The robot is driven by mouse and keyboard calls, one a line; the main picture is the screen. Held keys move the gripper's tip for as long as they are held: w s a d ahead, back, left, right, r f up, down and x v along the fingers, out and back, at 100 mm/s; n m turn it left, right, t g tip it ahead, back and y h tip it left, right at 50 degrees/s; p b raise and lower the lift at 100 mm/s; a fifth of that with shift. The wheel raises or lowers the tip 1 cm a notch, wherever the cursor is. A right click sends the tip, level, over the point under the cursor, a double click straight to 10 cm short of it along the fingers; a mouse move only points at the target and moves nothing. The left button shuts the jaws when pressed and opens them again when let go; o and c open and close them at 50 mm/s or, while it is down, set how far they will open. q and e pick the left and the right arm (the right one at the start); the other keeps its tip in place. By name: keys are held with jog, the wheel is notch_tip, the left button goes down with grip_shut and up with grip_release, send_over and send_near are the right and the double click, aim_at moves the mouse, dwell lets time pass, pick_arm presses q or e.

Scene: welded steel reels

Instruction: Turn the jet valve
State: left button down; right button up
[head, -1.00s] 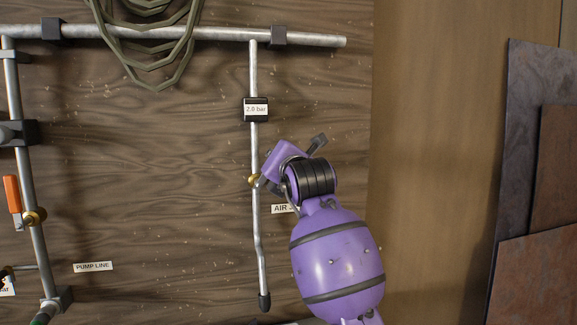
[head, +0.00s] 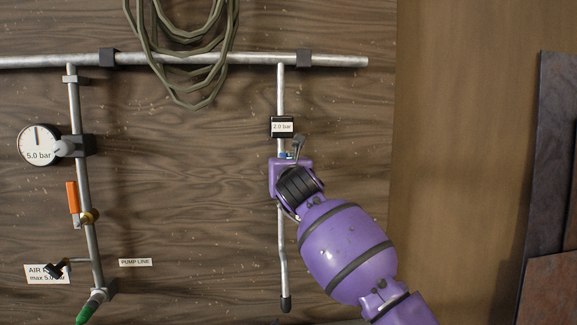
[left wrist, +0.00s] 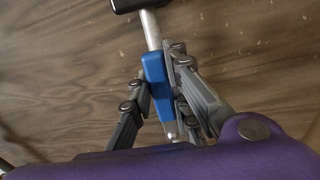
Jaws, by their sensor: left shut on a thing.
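A blue valve handle (left wrist: 157,76) lies nearly in line with the thin vertical pipe (head: 281,90) on the right of the board. In the head view only a bit of the blue handle (head: 285,155) shows, just below the small black 2.0 bar box (head: 282,127). My left gripper (head: 289,156) is at this handle. In the left wrist view its fingers (left wrist: 154,85) stand on both sides of the handle and are shut on it. The valve body is hidden behind my purple wrist. No label reading "jet" is visible. My right gripper is not in view.
Left on the board is another vertical pipe (head: 81,170) with a 5.0 bar gauge (head: 38,143), an orange handle (head: 72,197) and a green-ended part (head: 89,308). A hose coil (head: 190,85) hangs over the top pipe (head: 340,61). Rusty sheets (head: 555,170) lean at right.

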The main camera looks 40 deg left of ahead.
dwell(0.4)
pick_arm(q)
jog(key=c, duration=1.6)
grip_release()
jog(key=shift+c, duration=0.2)
jog(key=v, duration=1.2)
jog(key=shift+s, duration=0.1)
